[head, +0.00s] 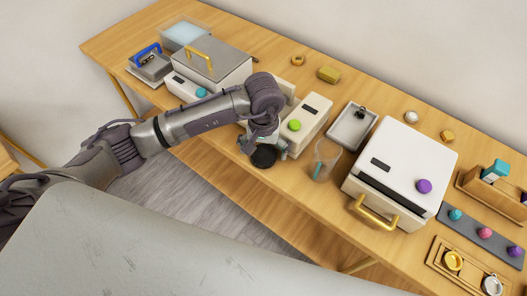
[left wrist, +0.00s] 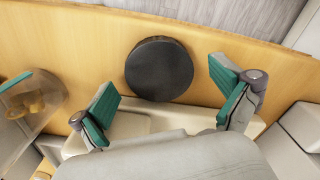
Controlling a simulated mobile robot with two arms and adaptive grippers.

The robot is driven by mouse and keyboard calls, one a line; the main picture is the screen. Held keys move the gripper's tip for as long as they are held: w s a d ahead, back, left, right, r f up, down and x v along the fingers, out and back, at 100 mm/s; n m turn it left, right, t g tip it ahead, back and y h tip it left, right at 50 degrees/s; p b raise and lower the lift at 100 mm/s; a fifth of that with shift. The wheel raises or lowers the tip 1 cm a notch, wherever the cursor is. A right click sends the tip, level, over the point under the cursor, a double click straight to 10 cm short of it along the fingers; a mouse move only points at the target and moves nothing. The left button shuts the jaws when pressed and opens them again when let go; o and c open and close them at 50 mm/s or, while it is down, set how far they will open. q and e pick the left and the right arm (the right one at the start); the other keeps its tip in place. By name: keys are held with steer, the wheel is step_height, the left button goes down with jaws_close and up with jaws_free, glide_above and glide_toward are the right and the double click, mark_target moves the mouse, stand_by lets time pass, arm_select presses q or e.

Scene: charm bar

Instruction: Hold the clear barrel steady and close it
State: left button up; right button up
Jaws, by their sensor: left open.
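The clear barrel (head: 325,160) stands open-topped on the table near its front edge, with a small teal thing showing in it. In the left wrist view, a clear container (left wrist: 32,98) at the left edge shows blurred tan shapes inside. A round black lid-like disc (head: 263,157) lies near the table's front edge, left of the barrel. My left gripper (head: 266,149) is over the disc, pointing down. In the left wrist view, the disc (left wrist: 160,68) shows between the spread teal-padded fingers (left wrist: 163,76), with gaps on both sides. My right gripper is not in view.
A white box with a green knob (head: 294,125) stands just behind my left gripper. A large white machine with a purple knob (head: 424,186) stands right of the barrel. A grey tray (head: 352,127) lies behind the barrel. Bare table lies between disc and barrel.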

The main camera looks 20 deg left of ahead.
mark_target(264, 153)
arm_select(q)
steer(key=c, duration=1)
steer(key=shift+o, duration=0.2)
steer(key=shift+w+r+b, duration=0.1)
steer(key=shift+r+b, duration=0.25)
steer(key=shift+r, duration=0.25)
step_height(264, 153, up, 3)
steer(key=shift+f+b, duration=0.1)
steer(key=shift+b, duration=0.55)
steer(key=s+d+r+b, duration=0.2)
steer(key=s+d+r, duration=0.4)
steer(key=d, duration=0.3)
steer(key=shift+s+d+r+b, duration=0.35)
steer(key=shift+r, duration=0.15)
